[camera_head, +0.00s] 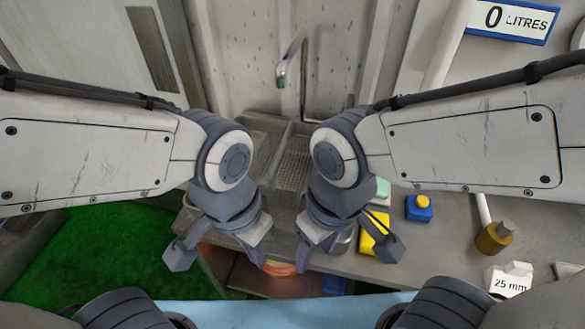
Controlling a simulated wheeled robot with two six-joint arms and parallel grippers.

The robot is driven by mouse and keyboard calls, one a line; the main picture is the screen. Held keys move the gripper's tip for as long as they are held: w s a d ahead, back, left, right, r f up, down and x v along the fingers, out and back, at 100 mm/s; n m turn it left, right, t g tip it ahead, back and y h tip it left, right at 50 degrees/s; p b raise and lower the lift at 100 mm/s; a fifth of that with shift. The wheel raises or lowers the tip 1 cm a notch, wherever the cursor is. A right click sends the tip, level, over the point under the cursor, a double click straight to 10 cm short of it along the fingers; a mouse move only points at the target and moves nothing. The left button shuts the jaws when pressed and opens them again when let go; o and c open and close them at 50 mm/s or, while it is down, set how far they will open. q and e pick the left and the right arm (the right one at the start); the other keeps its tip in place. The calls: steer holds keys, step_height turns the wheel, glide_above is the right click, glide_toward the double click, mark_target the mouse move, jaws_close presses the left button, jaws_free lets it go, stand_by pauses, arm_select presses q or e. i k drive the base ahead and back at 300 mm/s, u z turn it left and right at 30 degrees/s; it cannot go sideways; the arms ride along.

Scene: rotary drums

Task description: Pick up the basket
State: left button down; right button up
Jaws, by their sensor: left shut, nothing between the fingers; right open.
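A grey mesh basket or tray (295,162) stands at the back of the counter, between my two arms. Its sides are partly hidden behind my arms, and I cannot tell whether it is one piece or two compartments. My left gripper (257,256) points down in front of it, shut and empty. My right gripper (305,260) is just to its right, also pointing down, open with nothing seen in it. Both grippers are apart from the mesh, nearer to me.
A round orange thing (279,269) shows low between the grippers. On the right of the counter (450,220) are a yellow sponge-like item (375,233), a blue block with a yellow top (419,207), a brass-coloured cylinder (494,238) and a "25 mm" block (509,279). Green floor (100,255) lies left.

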mark_target(283, 166)
steer(key=k, duration=1.2)
steer(key=u, duration=0.85)
steer(key=i, duration=1.55)
steer(key=z, duration=0.35)
